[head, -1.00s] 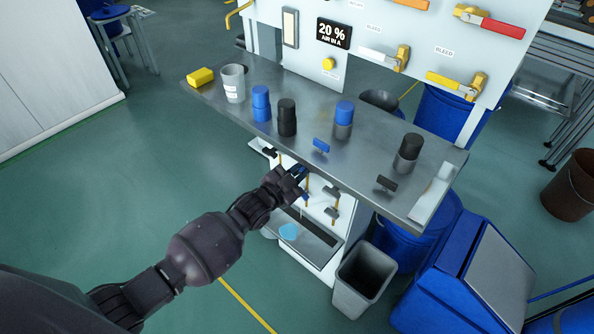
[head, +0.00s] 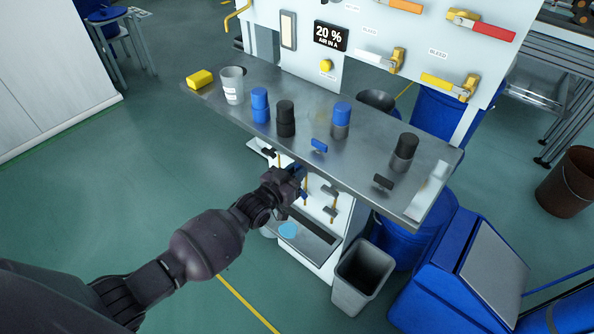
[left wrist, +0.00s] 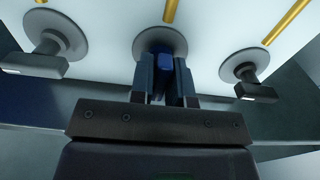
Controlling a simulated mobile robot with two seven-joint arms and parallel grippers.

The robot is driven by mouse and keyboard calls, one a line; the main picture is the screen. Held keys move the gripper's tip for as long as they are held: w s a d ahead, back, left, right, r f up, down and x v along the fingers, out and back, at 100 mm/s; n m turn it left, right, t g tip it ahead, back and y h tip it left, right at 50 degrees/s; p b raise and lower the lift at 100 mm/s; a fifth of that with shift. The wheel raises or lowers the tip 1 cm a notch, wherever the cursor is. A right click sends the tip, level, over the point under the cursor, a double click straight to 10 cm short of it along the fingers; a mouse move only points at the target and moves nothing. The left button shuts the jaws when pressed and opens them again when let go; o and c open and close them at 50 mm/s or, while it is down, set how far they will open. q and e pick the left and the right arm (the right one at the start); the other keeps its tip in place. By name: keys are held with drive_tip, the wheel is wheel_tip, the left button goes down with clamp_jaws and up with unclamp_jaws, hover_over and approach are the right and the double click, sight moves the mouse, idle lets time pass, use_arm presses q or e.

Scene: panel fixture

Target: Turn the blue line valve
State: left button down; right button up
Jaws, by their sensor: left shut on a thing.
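The blue valve handle (left wrist: 165,62) shows in the left wrist view, in front of a round grey plate on a white panel, with a yellow pipe above it. My left gripper (left wrist: 163,80) is shut on this handle, one finger on each side. In the head view my left gripper (head: 291,180) is under the front edge of the bench and hides most of the handle. My right gripper is not in view.
The grey bench top (head: 300,150) overhangs the lower panel and carries blue and black cylinders. A tray (head: 318,231) with a light blue puddle (head: 288,230) lies below the valves. A grey bin (head: 362,275) stands to the right. The floor at left is clear.

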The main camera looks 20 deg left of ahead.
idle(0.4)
use_arm(q)
drive_tip(key=c, duration=1.2)
unclamp_jaws()
drive_tip(key=shift+o, duration=0.2)
drive_tip(key=p+v, duration=0.2)
drive_tip(key=v, duration=0.8)
drive_tip(key=shift+s, duration=0.4)
drive_tip(key=shift+a, duration=0.15)
